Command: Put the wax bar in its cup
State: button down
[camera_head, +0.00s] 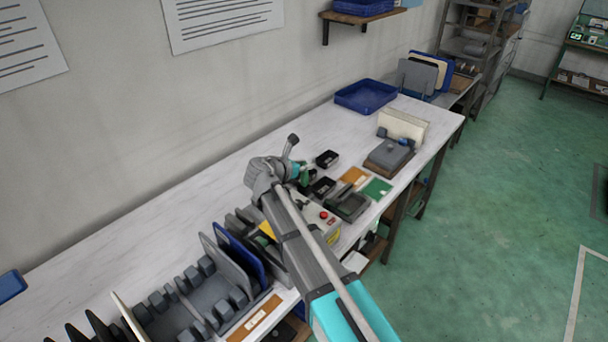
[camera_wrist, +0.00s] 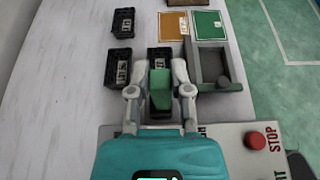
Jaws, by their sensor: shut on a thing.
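My gripper (camera_wrist: 160,72) is shut on a small green block, the wax bar (camera_wrist: 160,88), held between its two fingertips. In the head view the gripper (camera_head: 303,175) is above the bench, close to the black cups. One black cup (camera_wrist: 158,53) lies just beyond the bar and is partly hidden by it and the fingers. A second black cup (camera_wrist: 119,68) is to its left, and a third (camera_wrist: 123,23) stands farther off at upper left. Each has a pale label. I cannot tell the bar's height above the cups or read the labels.
A grey open tray (camera_wrist: 215,72) stands right of the gripper. Orange (camera_wrist: 172,25) and green (camera_wrist: 209,25) panels lie beyond. A control box with a red stop button (camera_wrist: 262,139) is near the wrist. White bench (camera_wrist: 60,80) is clear to the left.

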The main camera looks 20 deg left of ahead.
aim_at(301, 173)
jog(key=shift+w+a+f+b, duration=0.15)
jog(key=shift+f+b, duration=1.35)
jog(key=shift+f, duration=0.25)
jog(key=shift+f, duration=0.1)
jog(key=c, duration=0.5)
grip_release()
jog(key=shift+c, duration=0.2)
jog(key=shift+r, duration=0.25)
jog(key=p+v, duration=0.4)
jog(key=v, duration=0.8)
jog(key=shift+p, duration=0.3)
jog(key=shift+a, duration=0.1)
jog(key=shift+f, duration=0.1)
